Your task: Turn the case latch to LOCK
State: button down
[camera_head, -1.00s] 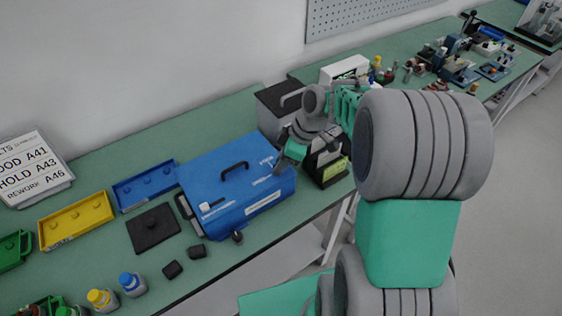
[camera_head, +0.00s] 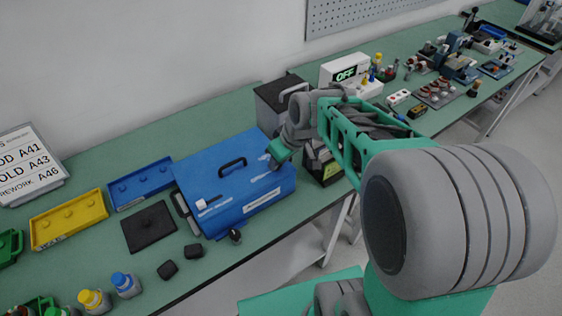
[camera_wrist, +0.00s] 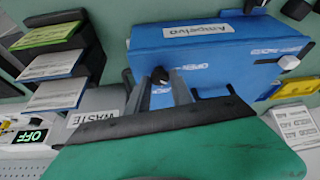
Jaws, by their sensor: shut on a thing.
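The blue case (camera_head: 222,180) lies on the green bench with its lid down and a dark carry handle (camera_head: 232,166) on top. A white latch (camera_head: 202,204) sits at its left end; this latch also shows at the right in the wrist view (camera_wrist: 289,62). My gripper (camera_head: 273,163) is at the right end of the lid in the head view. In the wrist view its fingers (camera_wrist: 168,80) are shut on a small dark latch knob (camera_wrist: 157,74) at the case's other end. Printed words lie beside the knob, partly hidden by the fingers. I cannot read the knob's setting.
A grey box marked WASTE (camera_wrist: 92,103) and a unit reading OFF (camera_head: 346,74) stand behind and right of the case. Yellow (camera_head: 69,219) and blue (camera_head: 141,184) trays, a black plate (camera_head: 150,227) and dark blocks lie to its left.

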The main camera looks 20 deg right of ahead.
aim_at(274, 179)
jog(key=m, duration=0.1)
jog(key=m+h+b, duration=0.1)
jog(key=m, duration=0.1)
jog(key=m+h+b, duration=0.1)
jog(key=m, duration=0.1)
jog(key=shift+a+t, duration=0.3)
jog(key=m+h, duration=0.1)
jog(key=m, duration=0.1)
jog(key=m+h+b, duration=0.1)
jog(key=m, duration=0.2)
jog(key=shift+w+a, duration=0.1)
jog(key=shift+a, duration=0.05)
jog(key=shift+m, duration=0.4)
jog(key=c, duration=1.1)
grip_release()
jog(key=shift+g, duration=0.4)
jog(key=v, duration=0.8)
jog(key=shift+f, duration=0.1)
